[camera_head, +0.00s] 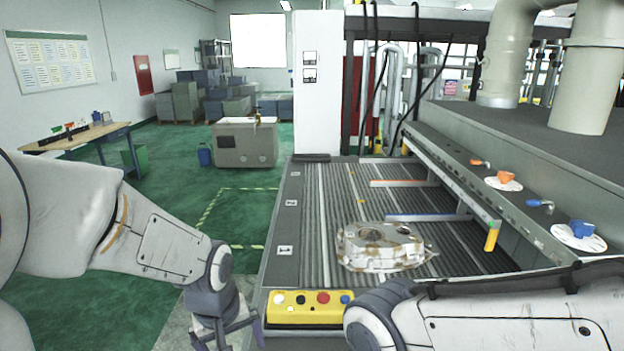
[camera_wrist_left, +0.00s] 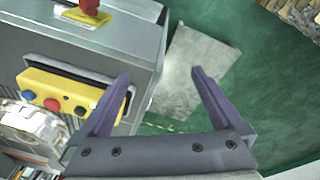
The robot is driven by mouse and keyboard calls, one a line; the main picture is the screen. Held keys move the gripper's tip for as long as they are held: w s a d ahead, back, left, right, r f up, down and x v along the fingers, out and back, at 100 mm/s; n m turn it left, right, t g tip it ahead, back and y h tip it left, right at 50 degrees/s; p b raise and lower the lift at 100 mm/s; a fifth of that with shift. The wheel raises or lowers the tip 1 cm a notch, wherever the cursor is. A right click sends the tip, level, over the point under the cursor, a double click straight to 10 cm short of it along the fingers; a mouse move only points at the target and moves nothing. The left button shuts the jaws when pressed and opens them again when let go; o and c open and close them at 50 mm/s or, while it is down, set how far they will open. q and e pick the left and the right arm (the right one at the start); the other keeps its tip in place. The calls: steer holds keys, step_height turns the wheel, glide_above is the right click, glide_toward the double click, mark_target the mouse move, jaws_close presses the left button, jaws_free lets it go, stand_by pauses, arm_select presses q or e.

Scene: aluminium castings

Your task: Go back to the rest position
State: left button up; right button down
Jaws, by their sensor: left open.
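My left gripper (camera_head: 228,338) hangs at the bottom of the head view, pointing down, left of the conveyor's yellow button panel. In the left wrist view its two purple fingers (camera_wrist_left: 160,76) are spread apart with nothing between them. Behind them are a grey floor plate and the green floor. My right arm (camera_head: 500,320) crosses the lower right of the head view; its gripper is not visible. An aluminium casting (camera_head: 385,247), pale with brownish patches, lies on the ribbed conveyor bed, apart from my left gripper.
The yellow button panel (camera_head: 308,305) is on the conveyor's front; it also shows in the left wrist view (camera_wrist_left: 70,94). The conveyor (camera_head: 290,225) and machine stand to the right. A wooden bench (camera_head: 75,138) is far left. Green floor (camera_head: 165,210) lies open beyond my left arm.

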arm_select(q)
steer(key=s+a+f+m, duration=0.2)
steer(key=a+m, duration=0.3)
steer(key=s+d+r+m+g+b, duration=0.2)
steer(key=s+d+m, duration=0.5)
steer(key=s+d, duration=0.6)
steer(key=shift+s+d+h+b, duration=0.35)
steer(key=shift+d+b, duration=0.1)
steer(key=shift+b, duration=0.15)
steer(key=shift+r, duration=0.1)
stand_by(0.9)
